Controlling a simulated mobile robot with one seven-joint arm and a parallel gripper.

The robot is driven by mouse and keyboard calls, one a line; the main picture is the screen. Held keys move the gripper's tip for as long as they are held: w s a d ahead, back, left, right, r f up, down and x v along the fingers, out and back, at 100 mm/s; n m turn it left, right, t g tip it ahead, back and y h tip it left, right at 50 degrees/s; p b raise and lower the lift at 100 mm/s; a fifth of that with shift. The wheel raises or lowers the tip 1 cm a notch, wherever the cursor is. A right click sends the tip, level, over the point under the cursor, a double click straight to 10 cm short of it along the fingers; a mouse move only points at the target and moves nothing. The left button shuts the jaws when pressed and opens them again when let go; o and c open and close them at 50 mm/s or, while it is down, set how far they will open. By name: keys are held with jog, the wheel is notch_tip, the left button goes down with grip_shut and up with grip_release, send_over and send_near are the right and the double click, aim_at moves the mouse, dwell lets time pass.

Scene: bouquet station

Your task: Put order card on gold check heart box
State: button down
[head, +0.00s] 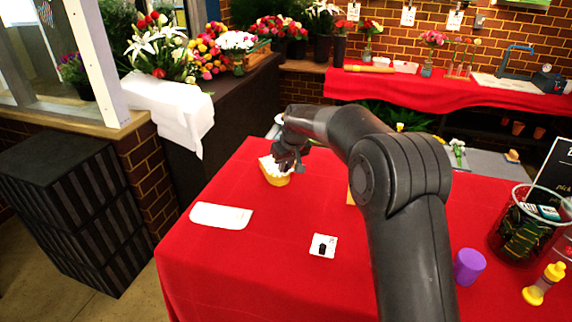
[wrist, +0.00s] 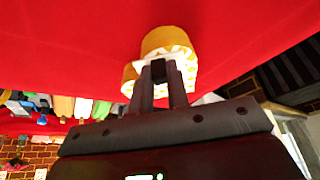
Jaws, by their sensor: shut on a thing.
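The gold check heart box (head: 276,180) is yellow with a white top and sits near the left back of the red table. My gripper (head: 291,163) is over its right side. In the wrist view the gold box (wrist: 166,40) shows rounded lobes and a white scalloped edge. I cannot tell if the box is lifted.
A white flat tray or sheet (head: 220,216) lies near the left table edge. Red cloth (head: 270,275) around the card is clear.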

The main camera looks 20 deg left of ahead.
jog(key=shift+f, duration=0.1)
jog(key=c, duration=1.4)
grip_release()
jog(key=v, duration=1.2)
jog(key=shift+r, duration=0.2)
